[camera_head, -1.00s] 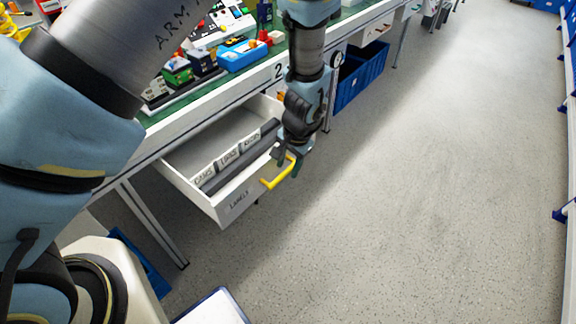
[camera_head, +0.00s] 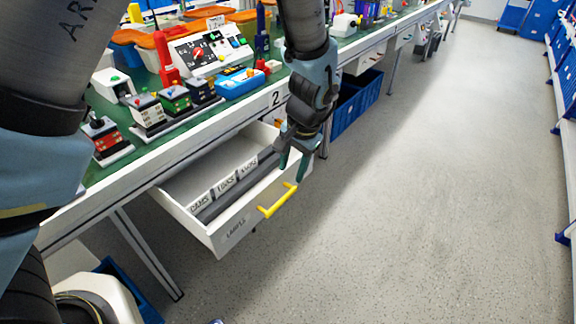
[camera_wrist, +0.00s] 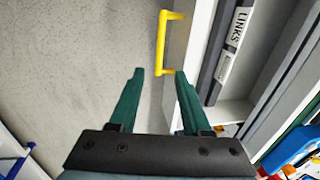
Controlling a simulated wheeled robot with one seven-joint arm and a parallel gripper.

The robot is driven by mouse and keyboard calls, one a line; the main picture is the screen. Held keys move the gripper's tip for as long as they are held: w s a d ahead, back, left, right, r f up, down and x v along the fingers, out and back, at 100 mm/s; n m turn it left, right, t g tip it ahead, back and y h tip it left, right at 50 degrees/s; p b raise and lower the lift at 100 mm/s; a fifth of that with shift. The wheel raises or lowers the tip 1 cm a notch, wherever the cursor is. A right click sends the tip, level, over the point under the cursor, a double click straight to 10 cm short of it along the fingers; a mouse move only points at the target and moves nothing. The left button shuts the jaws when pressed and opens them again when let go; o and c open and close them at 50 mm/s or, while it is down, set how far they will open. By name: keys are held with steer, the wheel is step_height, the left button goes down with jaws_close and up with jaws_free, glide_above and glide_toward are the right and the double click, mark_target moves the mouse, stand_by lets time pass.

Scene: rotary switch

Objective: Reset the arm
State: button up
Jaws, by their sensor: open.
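My gripper (camera_head: 291,158) hangs pointing down over the right end of the open drawer (camera_head: 207,233), apart from the yellow handle (camera_head: 277,201). Its two green fingers are spread with nothing between them. In the wrist view my gripper (camera_wrist: 158,76) shows both fingers, and the yellow handle (camera_wrist: 161,45) lies beyond them. My arm comes down from the top of the head view.
The drawer stands pulled out below the green workbench (camera_head: 142,150), with labelled dividers inside. On the bench are a switch panel (camera_head: 208,50), a blue box (camera_head: 240,84) and several small devices. Blue bins (camera_head: 357,103) stand under the bench. The floor to the right is clear.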

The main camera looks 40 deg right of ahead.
steer(key=w+a+r+n+g+p, duration=0.1)
steer(key=w+a+r+n, duration=0.25)
steer(key=w+a, duration=0.45)
steer(key=w+a+r+n+p, duration=0.1)
steer(key=w+a+r+n, duration=0.2)
steer(key=w+a+r, duration=0.5)
steer(key=s+a+r+n, duration=0.1)
steer(key=a+n, duration=0.3)
steer(key=a, duration=0.9)
steer(key=a+r+n+p, duration=0.1)
steer(key=a+r+n, duration=0.2)
steer(key=a, duration=1)
steer(key=shift+s+a+r+n+h, duration=0.2)
steer(key=shift+s+r+n+h, duration=0.15)
steer(key=shift+n, duration=0.2)
